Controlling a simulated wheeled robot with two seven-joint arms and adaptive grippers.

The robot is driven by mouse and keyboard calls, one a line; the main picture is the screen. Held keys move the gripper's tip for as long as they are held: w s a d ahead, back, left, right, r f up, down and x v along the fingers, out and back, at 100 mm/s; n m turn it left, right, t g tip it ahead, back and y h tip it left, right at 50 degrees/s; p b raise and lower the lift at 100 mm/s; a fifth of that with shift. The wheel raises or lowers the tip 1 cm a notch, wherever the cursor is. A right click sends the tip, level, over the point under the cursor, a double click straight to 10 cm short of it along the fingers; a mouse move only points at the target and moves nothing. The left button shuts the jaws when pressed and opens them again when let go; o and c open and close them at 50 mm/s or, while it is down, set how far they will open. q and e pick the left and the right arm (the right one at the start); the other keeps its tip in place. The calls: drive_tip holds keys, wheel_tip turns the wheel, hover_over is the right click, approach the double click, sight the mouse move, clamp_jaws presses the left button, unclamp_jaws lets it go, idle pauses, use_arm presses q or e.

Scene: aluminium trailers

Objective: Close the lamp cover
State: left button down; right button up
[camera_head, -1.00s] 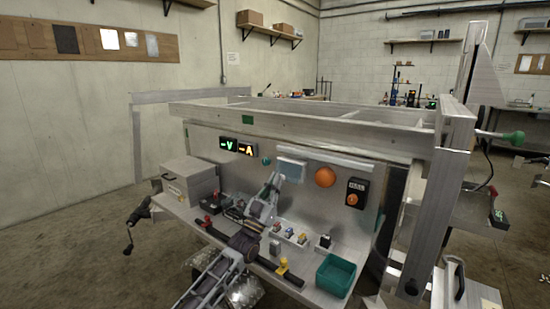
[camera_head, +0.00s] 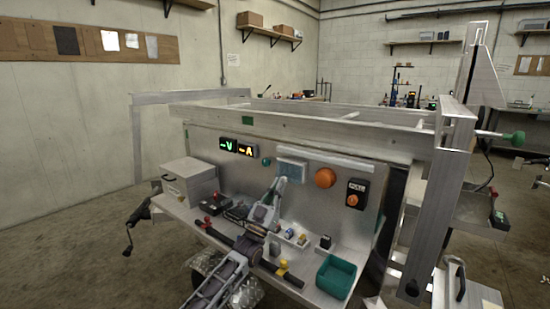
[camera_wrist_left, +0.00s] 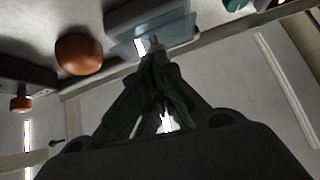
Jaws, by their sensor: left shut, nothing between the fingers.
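The lamp cover (camera_head: 292,169) is a pale blue-grey translucent flap on the upright metal panel, left of the orange dome. In the left wrist view, the cover (camera_wrist_left: 178,32) shows at the top middle, with a grey housing behind it. My left gripper (camera_head: 281,182) is shut and empty, with its fingertips at the lower edge of the cover. In the left wrist view, the gripper (camera_wrist_left: 152,46) overlaps the cover's near edge; I cannot tell whether they touch. How far the cover stands open is unclear. My right gripper is not in view.
An orange dome (camera_head: 325,178) and a black switch box (camera_head: 355,193) are right of the cover. Green and amber displays (camera_head: 237,147) are at upper left. Small coloured parts, a teal bin (camera_head: 336,277) and a grey case (camera_head: 189,180) occupy the shelf below.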

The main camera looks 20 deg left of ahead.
use_arm(q)
drive_tip(key=v, duration=0.7)
drive_tip(key=shift+f, duration=0.2)
idle(0.4)
drive_tip(key=shift+s, duration=0.2)
